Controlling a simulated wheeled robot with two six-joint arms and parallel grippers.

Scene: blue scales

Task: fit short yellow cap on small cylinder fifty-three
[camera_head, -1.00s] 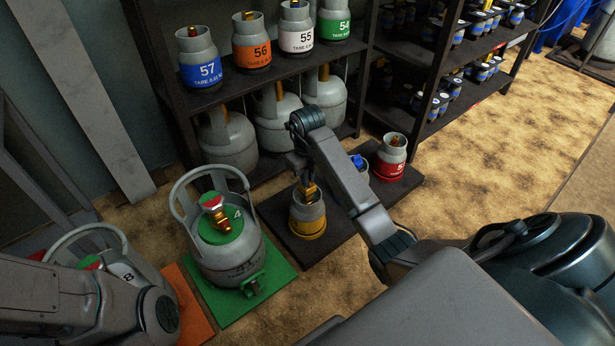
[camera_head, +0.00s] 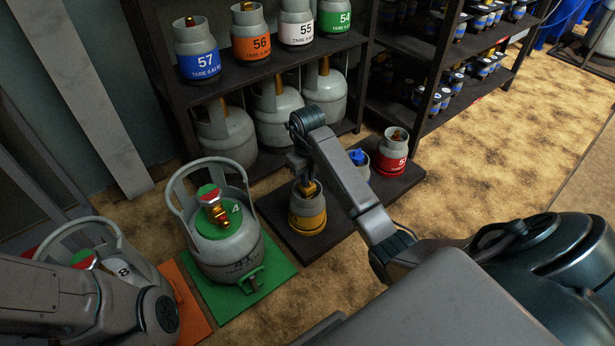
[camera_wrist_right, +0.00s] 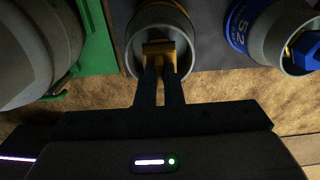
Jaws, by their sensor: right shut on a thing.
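A small grey cylinder with a yellow band (camera_head: 307,222) stands on a dark mat, its number unreadable here. It lies between the green-topped cylinder and the blue-capped one. Its open collar also shows in the wrist view (camera_wrist_right: 131,50). My right gripper (camera_head: 303,180) points down into that collar. In the wrist view its two fingers (camera_wrist_right: 160,60) are shut on a yellow-gold piece (camera_wrist_right: 159,47) that looks like the short yellow cap. The piece sits inside the collar; whether it touches the valve below is hidden. My left arm is at lower left, its gripper out of view.
Cylinder 52 with a blue cap (camera_head: 358,157) and a red-banded cylinder (camera_head: 391,158) stand close to the right. A larger cylinder 4 (camera_head: 228,245) on a green mat (camera_head: 215,308) stands left. Shelves (camera_head: 262,72) with cylinders are behind. Open floor (camera_head: 500,150) lies right.

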